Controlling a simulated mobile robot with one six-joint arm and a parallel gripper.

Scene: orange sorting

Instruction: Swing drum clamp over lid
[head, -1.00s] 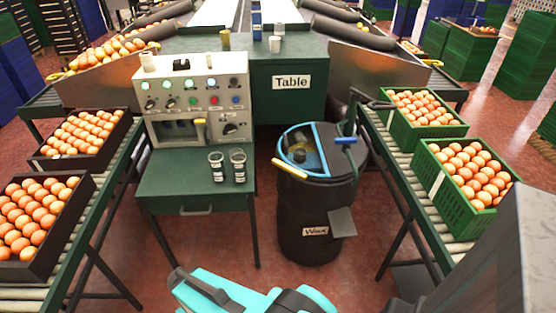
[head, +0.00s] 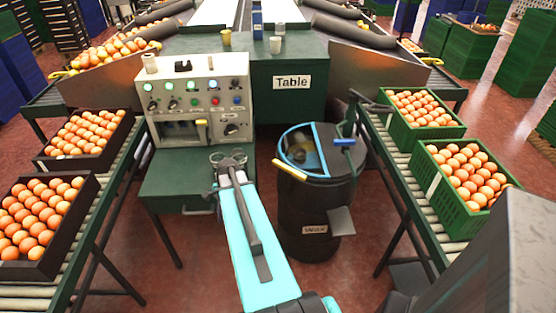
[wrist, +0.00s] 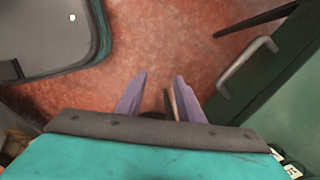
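The black drum (head: 310,215) stands right of the small green table. Its lid (head: 325,160) has a blue-rimmed, partly see-through half, with a yellow handle (head: 290,170) at its left edge. My gripper (head: 230,165) is left of the drum, over the small table and apart from the drum. In the wrist view my gripper (wrist: 162,80) has its two fingers apart with nothing between them. The drum is not clearly recognisable there.
Roller conveyors with dark crates (head: 65,240) and green crates (head: 435,180) of oranges flank both sides. The table's drawer handle (wrist: 245,68) shows in the wrist view.

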